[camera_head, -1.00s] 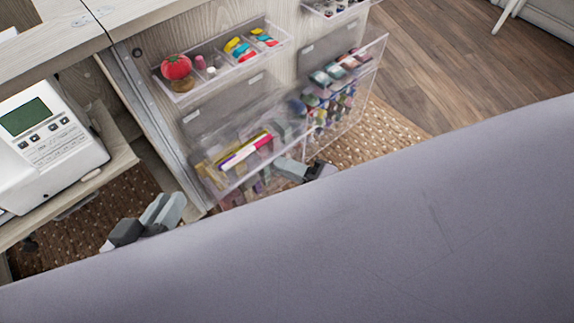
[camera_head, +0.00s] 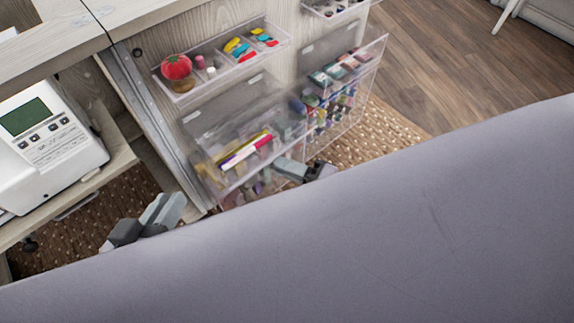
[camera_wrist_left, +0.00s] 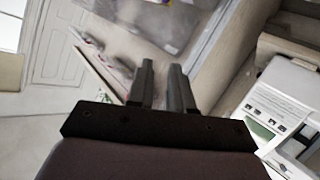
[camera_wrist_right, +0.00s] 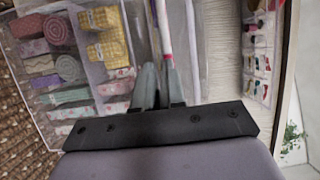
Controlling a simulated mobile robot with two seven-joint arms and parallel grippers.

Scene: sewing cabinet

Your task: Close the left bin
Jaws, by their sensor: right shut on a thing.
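The left bin (camera_head: 212,180) is a clear tilt-out bin on the cabinet's panel, holding pens and other small items. It leans outward from the panel, open at the top. My right gripper (camera_head: 285,167) is at the bin's right front edge. In the right wrist view its fingers (camera_wrist_right: 160,84) are closed on the bin's thin clear wall, beside the pens. The exact contact is partly hidden. My left gripper (camera_head: 173,203) is low, left of the bin and apart from it. In the left wrist view its fingers (camera_wrist_left: 162,75) have an empty gap between them.
Another clear bin (camera_head: 345,110) with colourful items stands tilted out on the right. A clear tray (camera_head: 222,75) with a red pincushion sits above. A white sewing machine (camera_head: 50,150) stands on a shelf at the left. A large grey surface covers the foreground.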

